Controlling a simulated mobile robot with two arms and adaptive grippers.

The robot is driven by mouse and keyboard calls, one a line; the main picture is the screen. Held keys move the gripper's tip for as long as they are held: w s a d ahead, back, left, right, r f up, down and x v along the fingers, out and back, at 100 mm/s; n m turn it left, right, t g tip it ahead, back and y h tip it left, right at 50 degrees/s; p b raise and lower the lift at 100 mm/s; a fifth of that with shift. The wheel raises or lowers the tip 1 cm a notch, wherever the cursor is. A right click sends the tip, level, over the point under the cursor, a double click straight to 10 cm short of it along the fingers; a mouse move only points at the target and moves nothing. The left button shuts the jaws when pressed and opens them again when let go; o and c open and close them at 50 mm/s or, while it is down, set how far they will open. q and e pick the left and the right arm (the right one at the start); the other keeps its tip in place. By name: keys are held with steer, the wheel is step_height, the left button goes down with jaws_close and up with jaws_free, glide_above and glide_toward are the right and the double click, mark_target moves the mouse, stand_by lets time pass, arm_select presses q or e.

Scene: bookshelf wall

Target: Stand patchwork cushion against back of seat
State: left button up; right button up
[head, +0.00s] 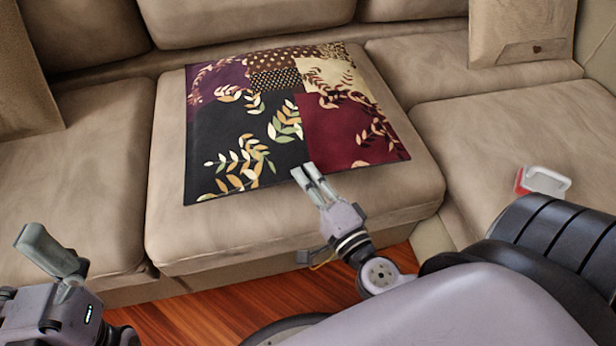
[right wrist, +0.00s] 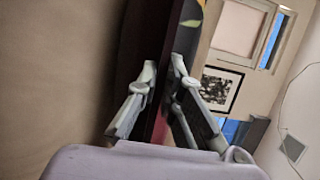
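The patchwork cushion (head: 250,135), with black, dark red, purple and cream leaf and dot patches, lies flat on the middle seat (head: 180,240) of the beige sofa. My right gripper (head: 307,174) is at the cushion's front edge. In the right wrist view my right gripper (right wrist: 164,65) has one finger on each side of the cushion's edge (right wrist: 160,120), close against it, and looks shut on it. My left gripper (head: 45,250) is at the lower left, apart from the cushion; only part of it shows, and its opening cannot be judged.
The seat back (head: 245,15) rises behind the cushion. Beige pillows stand at the far left (head: 25,80) and far right (head: 520,30). A red and white object (head: 543,181) lies on the right seat. Wood floor (head: 190,315) shows in front of the sofa.

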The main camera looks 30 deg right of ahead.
steer(key=o, duration=0.4)
steer(key=shift+r, duration=0.1)
